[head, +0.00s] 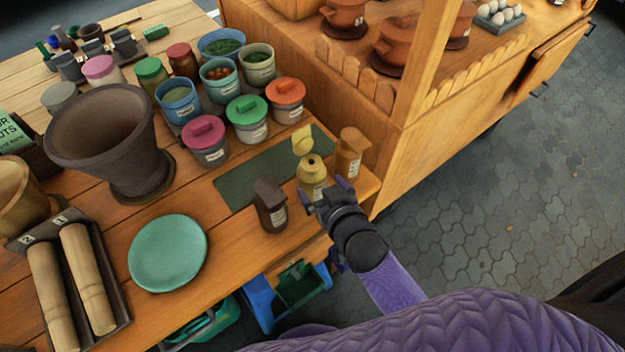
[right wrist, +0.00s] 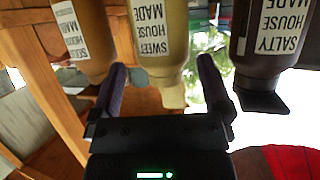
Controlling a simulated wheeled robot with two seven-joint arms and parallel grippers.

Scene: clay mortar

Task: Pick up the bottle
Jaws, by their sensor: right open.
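Three labelled bottles stand at the right edge of the wooden table: a dark brown one (head: 270,206), a yellow one (head: 312,172) and an orange-brown one (head: 351,153). My right gripper (head: 328,196) is open, with its fingers near the yellow bottle. The right wrist view is upside down. In it, the yellow bottle (right wrist: 160,40), labelled "SWEET HOUSE MADE", shows between the open fingers (right wrist: 161,78). The dark bottle (right wrist: 268,62), labelled "SALTY HOUSE MADE", is to the right, and the orange-brown one (right wrist: 92,40) to the left. Contact with the yellow bottle cannot be told. My left gripper is not in view.
A dark green mat (head: 240,185) lies behind the bottles, with several lidded jars beyond it. A teal plate (head: 168,252), a large mortar (head: 103,128) and a tray of wooden rollers are to the left. A wooden stall (head: 430,130) stands close behind the orange-brown bottle.

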